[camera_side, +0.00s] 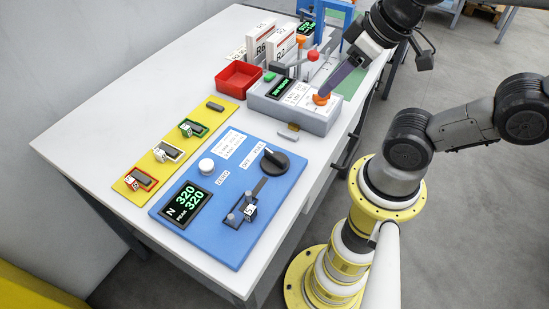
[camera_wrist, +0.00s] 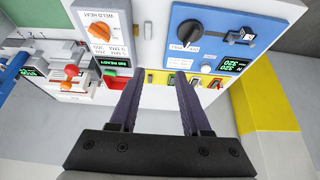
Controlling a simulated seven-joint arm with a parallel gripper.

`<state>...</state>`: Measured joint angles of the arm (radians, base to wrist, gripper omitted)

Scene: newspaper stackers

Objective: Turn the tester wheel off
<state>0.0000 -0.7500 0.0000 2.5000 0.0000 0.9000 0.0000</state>
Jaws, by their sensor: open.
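The tester is a blue panel (camera_side: 190,240) on the table with a black wheel (camera_side: 275,160) at its far right corner. The wheel also shows in the wrist view (camera_wrist: 190,30) at upper right. A printed label (camera_side: 254,155) lies beside the wheel; I cannot tell surely which mark the wheel points to. The tester's display (camera_side: 185,205) reads 320, peak 320. A grey clamp (camera_side: 240,210) on the panel holds a small marked piece. My gripper (camera_wrist: 158,78) is open and empty. In the side view its purple fingers (camera_side: 343,80) are over the grey welder box, apart from the wheel.
The grey welder box (camera_side: 328,122) carries an orange knob (camera_side: 322,99). A yellow strip (camera_side: 155,175) with several small fixtures lies left of the tester. Upright white cards (camera_side: 283,45) stand farther back. The near-left table is bare.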

